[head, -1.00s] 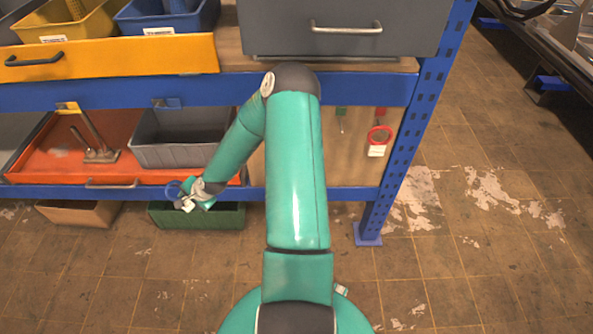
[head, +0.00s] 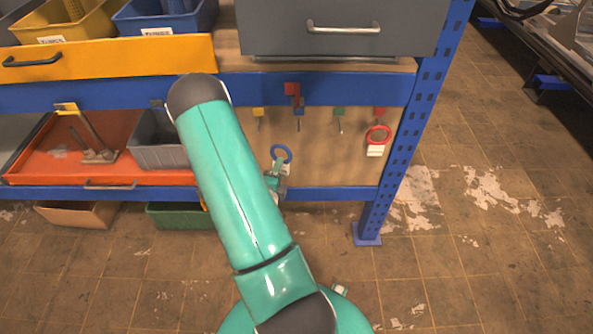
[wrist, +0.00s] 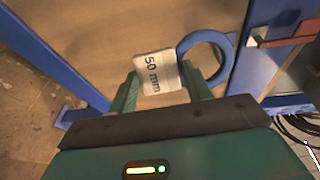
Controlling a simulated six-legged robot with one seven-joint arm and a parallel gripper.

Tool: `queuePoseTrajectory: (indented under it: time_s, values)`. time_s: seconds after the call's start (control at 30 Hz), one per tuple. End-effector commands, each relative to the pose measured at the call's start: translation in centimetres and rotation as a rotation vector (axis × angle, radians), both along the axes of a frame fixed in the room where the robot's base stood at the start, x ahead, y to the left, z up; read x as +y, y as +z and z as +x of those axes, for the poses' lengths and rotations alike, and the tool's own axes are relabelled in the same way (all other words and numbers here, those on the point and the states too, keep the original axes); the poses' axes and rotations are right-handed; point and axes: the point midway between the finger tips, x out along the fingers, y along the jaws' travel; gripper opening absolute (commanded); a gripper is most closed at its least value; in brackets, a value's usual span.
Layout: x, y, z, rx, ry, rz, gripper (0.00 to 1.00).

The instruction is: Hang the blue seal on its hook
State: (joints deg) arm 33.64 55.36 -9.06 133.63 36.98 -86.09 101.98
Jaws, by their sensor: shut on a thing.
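The blue seal (head: 281,153) is a ring with a white tag, in front of the tan back panel in the head view. My gripper (head: 276,176) is just below the ring. In the wrist view the jaws (wrist: 162,90) are shut on the white "50 mm" tag (wrist: 156,74), and the blue ring (wrist: 230,50) sticks out beyond them. A blue-marked hook (head: 299,108) shows on the panel above and slightly right of the ring, apart from it. How far the ring is from the panel is hard to tell.
A red block (head: 291,88) sits on the shelf beam above the blue mark. A yellow-marked hook (head: 258,112) and a green-marked hook (head: 339,112) are empty. A red ring (head: 379,134) hangs at the right, near the blue post (head: 398,150). A grey bin (head: 160,145) stands left.

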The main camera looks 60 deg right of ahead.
Motion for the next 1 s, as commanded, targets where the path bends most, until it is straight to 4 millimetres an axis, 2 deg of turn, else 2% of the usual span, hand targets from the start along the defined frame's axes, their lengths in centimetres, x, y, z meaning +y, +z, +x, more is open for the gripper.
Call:
queuePoseTrajectory:
  time_s: [0.03, 0.1, 0.2, 0.27, 0.47, 1.0]
  values:
    - [-0.3, 1.0, -1.9, -0.001, -0.043, -0.031, 0.27]
    - [-0.4, 2.2, -3.9, -0.003, -0.085, -0.068, 0.27]
    - [-0.4, 3.3, -5.7, -0.001, -0.117, -0.101, 0.27]
    - [-0.4, 3.6, -6.1, -0.001, -0.124, -0.109, 0.27]
    - [-0.8, 3.7, -6.1, -0.002, -0.126, -0.113, 0.27]
    - [-3.3, 3.3, -4.7, -0.002, -0.125, -0.111, 0.27]
